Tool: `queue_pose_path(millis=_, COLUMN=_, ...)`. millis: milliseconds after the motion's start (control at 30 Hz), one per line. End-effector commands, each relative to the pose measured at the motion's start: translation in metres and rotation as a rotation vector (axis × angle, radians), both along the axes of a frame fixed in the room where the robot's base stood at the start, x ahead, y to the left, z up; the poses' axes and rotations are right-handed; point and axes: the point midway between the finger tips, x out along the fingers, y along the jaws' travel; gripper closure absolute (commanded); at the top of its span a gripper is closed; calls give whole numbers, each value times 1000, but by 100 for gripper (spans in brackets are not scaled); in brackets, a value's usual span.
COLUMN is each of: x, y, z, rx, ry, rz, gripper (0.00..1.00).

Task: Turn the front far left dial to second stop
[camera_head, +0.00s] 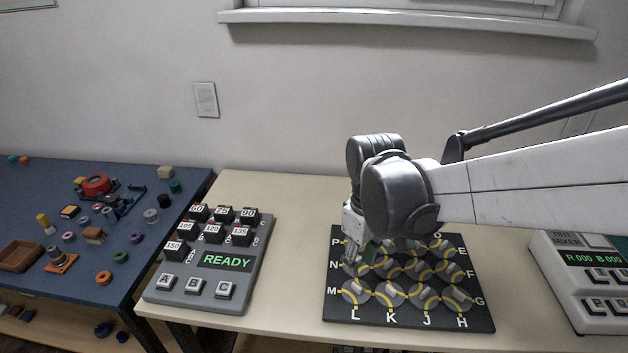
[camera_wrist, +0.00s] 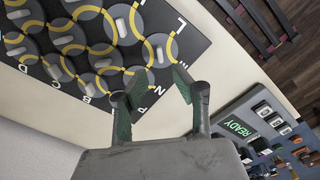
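A black board (camera_head: 410,320) with letters along its edges carries rows of round grey dials with yellow arcs. The front far left dial (camera_head: 355,293), between letters M and L, is clear of my gripper; in the wrist view this dial (camera_wrist: 160,48) shows its raised grey knob. My gripper (camera_head: 361,258) is over the left side of the board, near N and P, behind the front left dial, and covers part of the dials there. In the wrist view my gripper (camera_wrist: 157,84) has its two green-padded fingers apart with nothing between them.
A grey keypad (camera_head: 238,290) reading READY, with numbered and lettered buttons, stands left of the board. A white mixer unit (camera_head: 590,290) stands right. A blue table (camera_head: 130,265) with small parts is at far left. Bare tabletop (camera_head: 300,265) separates keypad and board.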

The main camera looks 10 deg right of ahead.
Motion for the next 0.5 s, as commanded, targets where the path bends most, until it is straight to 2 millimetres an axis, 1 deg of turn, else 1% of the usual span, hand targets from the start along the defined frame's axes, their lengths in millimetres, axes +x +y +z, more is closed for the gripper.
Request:
queue_pose_path(millis=33, x=0, y=0, z=8, rx=0, ry=0, rz=0, gripper=74)
queue_pose_path(millis=200, x=0, y=0, z=29, rx=0, ry=0, rz=0, gripper=74)
queue_pose_path(millis=300, x=0, y=0, z=37, rx=0, ry=0, rz=0, gripper=74)
queue_pose_path(millis=500, x=0, y=0, z=43, rx=0, ry=0, rz=0, gripper=74)
